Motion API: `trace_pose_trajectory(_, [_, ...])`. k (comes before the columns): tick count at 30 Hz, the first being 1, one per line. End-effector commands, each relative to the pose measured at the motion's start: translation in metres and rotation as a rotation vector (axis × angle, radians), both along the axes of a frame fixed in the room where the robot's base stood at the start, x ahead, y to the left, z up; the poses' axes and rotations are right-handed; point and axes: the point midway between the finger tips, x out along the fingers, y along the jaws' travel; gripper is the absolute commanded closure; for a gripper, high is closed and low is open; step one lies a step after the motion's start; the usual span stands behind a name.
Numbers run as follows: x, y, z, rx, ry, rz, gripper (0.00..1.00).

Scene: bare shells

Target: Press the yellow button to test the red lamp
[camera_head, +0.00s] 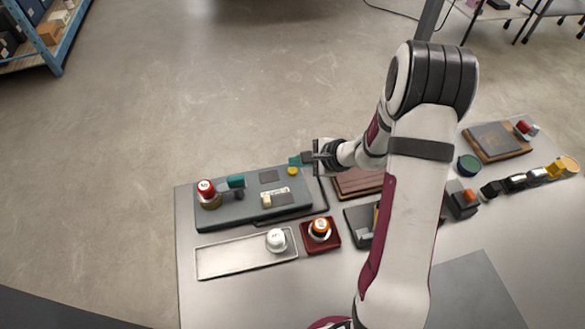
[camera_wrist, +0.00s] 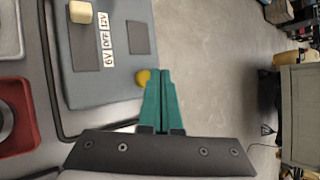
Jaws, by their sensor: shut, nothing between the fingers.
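The yellow button (camera_head: 292,171) sits at the far right corner of a grey test panel (camera_head: 225,218). In the wrist view the button (camera_wrist: 142,77) shows just left of my fingertips. My gripper (camera_head: 296,160) has teal fingers, shut together and empty, close by the button; I cannot tell whether they touch it. The fingers (camera_wrist: 164,78) also show in the wrist view. The red lamp (camera_head: 205,187) stands upright in a brass-coloured holder at the panel's left end. A cream switch (camera_wrist: 81,12) sits beside labels reading 6V, OFF and 12V.
In front of the panel are a metal tray (camera_head: 220,262) with a white lamp (camera_head: 277,238) and a red tray (camera_head: 334,240) with an orange lamp (camera_head: 320,227). My arm hides part of the table's middle.

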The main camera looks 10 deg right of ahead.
Motion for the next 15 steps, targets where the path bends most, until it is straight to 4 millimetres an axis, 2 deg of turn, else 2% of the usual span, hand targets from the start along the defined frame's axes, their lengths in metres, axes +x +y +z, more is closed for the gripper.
trace_pose_trajectory(15, [-0.0001, 0.0000, -0.0079, 0.000, 0.000, 0.000, 1.00])
